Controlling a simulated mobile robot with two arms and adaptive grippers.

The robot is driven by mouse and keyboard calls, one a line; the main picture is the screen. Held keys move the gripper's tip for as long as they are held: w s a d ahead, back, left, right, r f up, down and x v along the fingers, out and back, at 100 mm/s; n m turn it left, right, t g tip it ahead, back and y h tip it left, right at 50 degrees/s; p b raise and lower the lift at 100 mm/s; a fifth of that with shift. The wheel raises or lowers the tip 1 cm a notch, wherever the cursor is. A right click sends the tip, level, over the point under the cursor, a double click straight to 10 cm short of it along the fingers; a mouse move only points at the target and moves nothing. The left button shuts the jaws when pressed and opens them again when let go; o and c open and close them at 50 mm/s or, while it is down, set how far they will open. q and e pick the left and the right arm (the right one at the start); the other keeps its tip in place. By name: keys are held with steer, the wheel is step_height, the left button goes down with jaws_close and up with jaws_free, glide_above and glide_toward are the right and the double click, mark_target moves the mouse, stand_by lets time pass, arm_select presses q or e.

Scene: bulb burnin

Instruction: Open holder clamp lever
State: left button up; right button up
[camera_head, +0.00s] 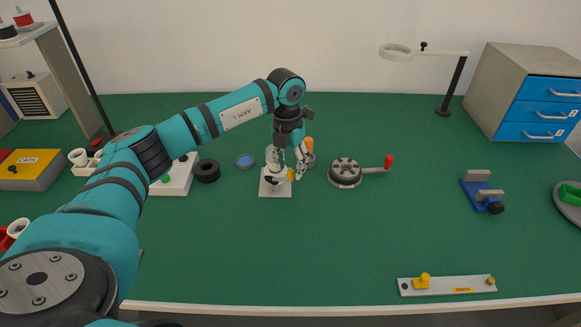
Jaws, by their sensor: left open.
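A small holder (275,190) with a square pale base stands on the green table, left of centre. An upright white-grey part rises from the base, largely covered by my gripper. A small yellow-orange piece (291,174) shows at the holder's right side; it may be the clamp lever, but it is too small to be sure. My left gripper (288,170) points down right over the holder, with its fingers open around its upper part. I cannot tell whether the fingers touch the lever. My right gripper is not in view.
An orange-topped item (309,147) stands close behind the gripper. A round dark device with a red-knobbed crank (345,173) is to the right. A black ring (207,171) and a blue dish (245,161) lie to the left. The table's front middle is clear.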

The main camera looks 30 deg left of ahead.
arm_select(q)
step_height(320, 180, up, 11)
steer(key=shift+a, duration=0.3)
steer(key=shift+f, duration=0.1)
